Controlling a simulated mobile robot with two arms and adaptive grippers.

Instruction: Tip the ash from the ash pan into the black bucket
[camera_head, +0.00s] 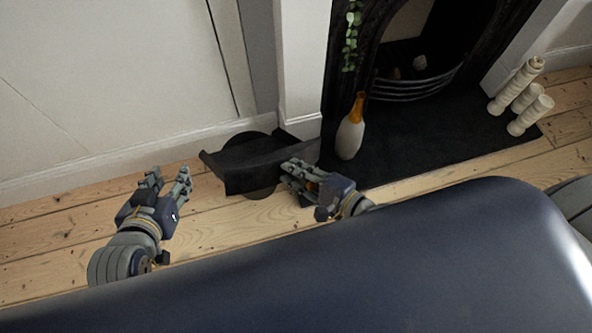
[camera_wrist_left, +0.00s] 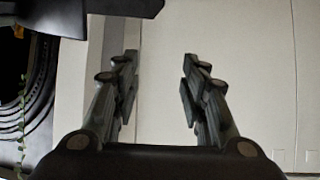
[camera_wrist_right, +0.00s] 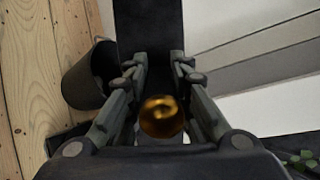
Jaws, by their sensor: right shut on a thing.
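The black ash pan (camera_head: 250,167) is in the air by the wall, left of the hearth. My right gripper (camera_head: 297,176) is shut on its handle; a brass knob (camera_wrist_right: 161,117) shows between the fingers in the right wrist view, with the pan (camera_wrist_right: 150,25) stretching away beyond. The black bucket (camera_head: 262,193) stands on the floorboards, mostly hidden behind the pan in the head view. In the right wrist view the bucket (camera_wrist_right: 88,78) shows left of the pan. No ash is visible. My left gripper (camera_head: 168,183) is open and empty, left of the pan.
A grey and orange vase (camera_head: 350,136) stands on the dark hearth (camera_head: 420,140), close to the right gripper. Cream candle-like pillars (camera_head: 524,98) stand at the hearth's right. The white wall is close behind the bucket. Floorboards (camera_head: 60,245) at the left are clear.

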